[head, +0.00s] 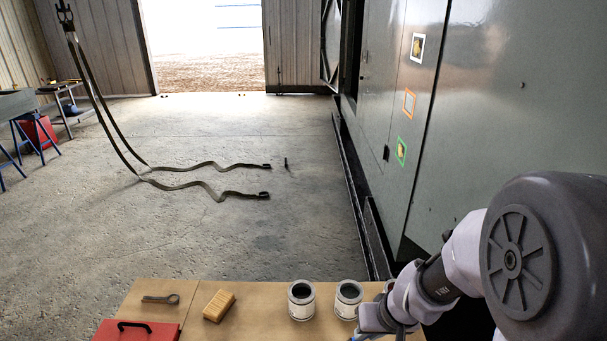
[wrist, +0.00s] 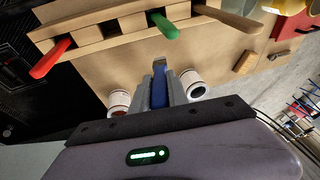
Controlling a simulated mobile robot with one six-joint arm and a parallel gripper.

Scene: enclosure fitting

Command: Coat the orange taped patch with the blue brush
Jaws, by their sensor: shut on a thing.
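The orange taped patch (head: 409,103) is on the grey enclosure wall in the head view, between a white-framed patch above and a green-framed patch below. Its inside looks grey, without the yellow seen in the other two. My gripper (wrist: 160,88) is shut on the blue brush (wrist: 159,90) in the wrist view. The brush's blue part lies between the fingers and its pale tip points away from my wrist. The gripper is over the table, well apart from the orange patch. In the head view my arm hides most of what is held.
A wooden rack (wrist: 98,38) holds red, green and wooden handles. Straps (head: 205,183) lie on the open floor.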

